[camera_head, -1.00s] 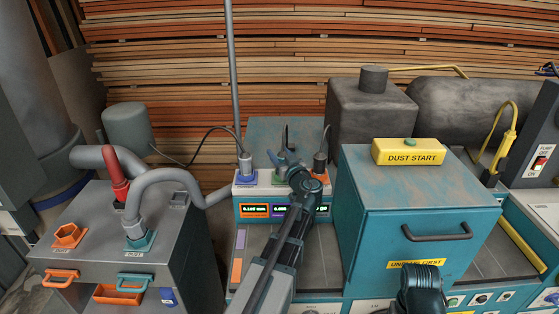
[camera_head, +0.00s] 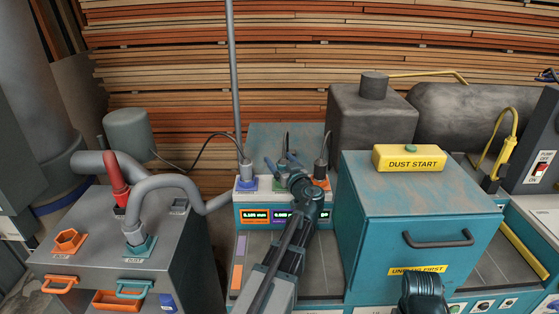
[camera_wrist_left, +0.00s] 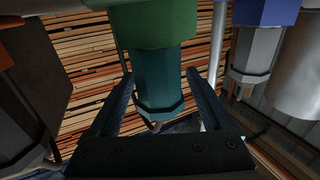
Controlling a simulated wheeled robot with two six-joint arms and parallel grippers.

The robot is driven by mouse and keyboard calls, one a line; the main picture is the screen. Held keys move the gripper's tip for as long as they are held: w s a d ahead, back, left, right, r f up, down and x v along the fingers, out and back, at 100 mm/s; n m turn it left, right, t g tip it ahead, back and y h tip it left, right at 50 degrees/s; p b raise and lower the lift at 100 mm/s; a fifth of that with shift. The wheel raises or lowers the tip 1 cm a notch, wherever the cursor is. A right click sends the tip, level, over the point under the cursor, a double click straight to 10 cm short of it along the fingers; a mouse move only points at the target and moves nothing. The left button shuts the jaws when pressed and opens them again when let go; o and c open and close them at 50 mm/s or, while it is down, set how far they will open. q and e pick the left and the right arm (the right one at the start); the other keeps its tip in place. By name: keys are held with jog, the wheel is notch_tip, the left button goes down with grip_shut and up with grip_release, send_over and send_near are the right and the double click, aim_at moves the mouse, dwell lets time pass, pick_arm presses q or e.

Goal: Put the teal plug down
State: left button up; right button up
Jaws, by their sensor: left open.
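The teal plug (camera_wrist_left: 158,80) shows in the left wrist view, with its end against a green socket (camera_wrist_left: 165,22); it looks seated there. My left gripper (camera_wrist_left: 155,110) is open, with one finger on each side of the plug and visible gaps between. In the head view, the left gripper (camera_head: 284,166) is over the middle of the socket row, largely hiding the plug. A bit of the green socket (camera_head: 279,184) shows beneath it.
A grey plug in a blue socket (camera_head: 245,184) stands left of the gripper, and a dark plug (camera_head: 320,168) in an orange socket stands close on the right. The teal cabinet (camera_head: 425,215) rises further right. The grey hose box (camera_head: 110,225) is at left.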

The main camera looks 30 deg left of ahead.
pick_arm(q)
jog(key=v, duration=1.1)
jog(key=shift+s+d, duration=0.15)
jog(key=shift+d, duration=0.05)
